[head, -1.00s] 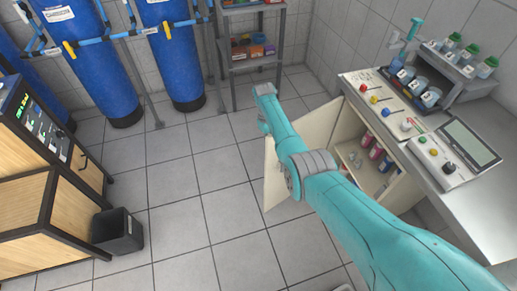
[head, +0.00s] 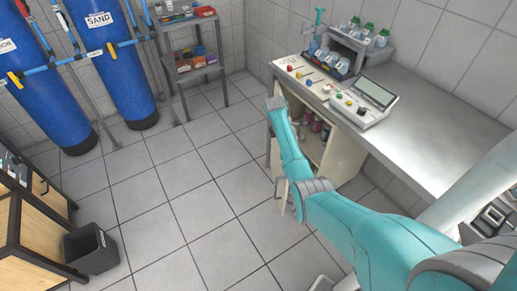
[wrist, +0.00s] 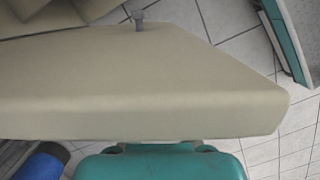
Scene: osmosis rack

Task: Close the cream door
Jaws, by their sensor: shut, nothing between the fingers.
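The cream door (wrist: 150,95) spans the wrist view as a broad, close panel with a small grey knob or peg (wrist: 138,18) at its top edge. The teal body of my gripper (wrist: 160,163) is at the bottom of that view, partly covered by the door's edge. Its fingers are hidden there, and I cannot tell whether they touch the door. In the head view my arm hides most of the door, and the cabinet under the counter still shows an opening with bottles (head: 316,126) inside. My gripper is shut and empty.
The steel counter (head: 430,130) carries a control panel (head: 362,104) and a bottle rack. A shelf (head: 190,65) and blue tanks (head: 110,65) stand at the back left. A black bin (head: 91,250) is at lower left. The tiled floor between is clear.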

